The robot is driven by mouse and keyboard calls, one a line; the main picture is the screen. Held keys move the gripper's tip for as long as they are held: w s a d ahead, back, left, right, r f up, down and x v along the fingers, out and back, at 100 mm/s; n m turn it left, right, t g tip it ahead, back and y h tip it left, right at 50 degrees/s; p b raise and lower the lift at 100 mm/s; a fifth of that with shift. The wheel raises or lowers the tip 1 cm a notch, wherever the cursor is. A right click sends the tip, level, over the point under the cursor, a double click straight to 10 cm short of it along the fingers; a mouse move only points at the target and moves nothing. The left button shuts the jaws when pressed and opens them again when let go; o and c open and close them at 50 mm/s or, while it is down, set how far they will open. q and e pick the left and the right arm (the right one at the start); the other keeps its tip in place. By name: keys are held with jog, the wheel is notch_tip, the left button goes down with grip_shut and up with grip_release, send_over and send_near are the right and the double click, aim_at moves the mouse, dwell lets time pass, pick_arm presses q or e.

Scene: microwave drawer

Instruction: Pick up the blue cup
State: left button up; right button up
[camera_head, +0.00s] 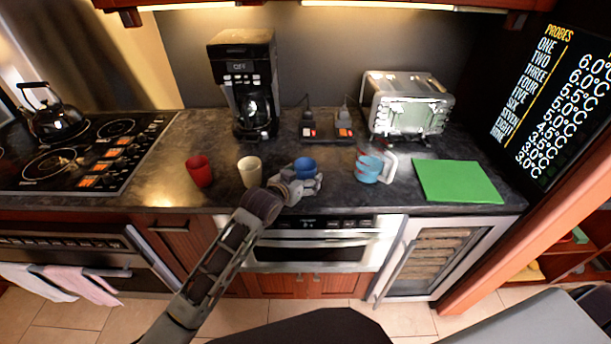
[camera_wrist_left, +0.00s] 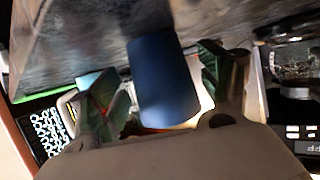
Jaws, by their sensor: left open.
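The blue cup (camera_head: 304,166) stands on the dark counter in the head view, between a cream cup and a light-blue mug. My left gripper (camera_head: 302,184) is at the cup, at the counter's front part, and hides its lower part. In the left wrist view the blue cup (camera_wrist_left: 163,80) fills the middle, between the two open fingers of my left gripper (camera_wrist_left: 165,100). One finger is on each side of it. I cannot tell whether either finger touches the cup. My right gripper is not in view.
A cream cup (camera_head: 250,171) and a red cup (camera_head: 199,171) stand to the left. A light-blue mug (camera_head: 367,169) stands to the right, near a green board (camera_head: 456,181). A coffee maker (camera_head: 246,85) and a toaster (camera_head: 406,105) stand behind. A stove (camera_head: 78,150) is at left.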

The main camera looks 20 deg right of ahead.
pick_arm(q)
jog(key=shift+w+d+f, duration=0.25)
jog(key=shift+w+d, duration=0.15)
jog(key=shift+d, duration=0.05)
jog(key=shift+w+d+f, duration=0.2)
jog(key=shift+w+d, duration=0.05)
jog(key=shift+w, duration=0.05)
jog(key=c, duration=1.2)
jog(key=shift+r, duration=5.1)
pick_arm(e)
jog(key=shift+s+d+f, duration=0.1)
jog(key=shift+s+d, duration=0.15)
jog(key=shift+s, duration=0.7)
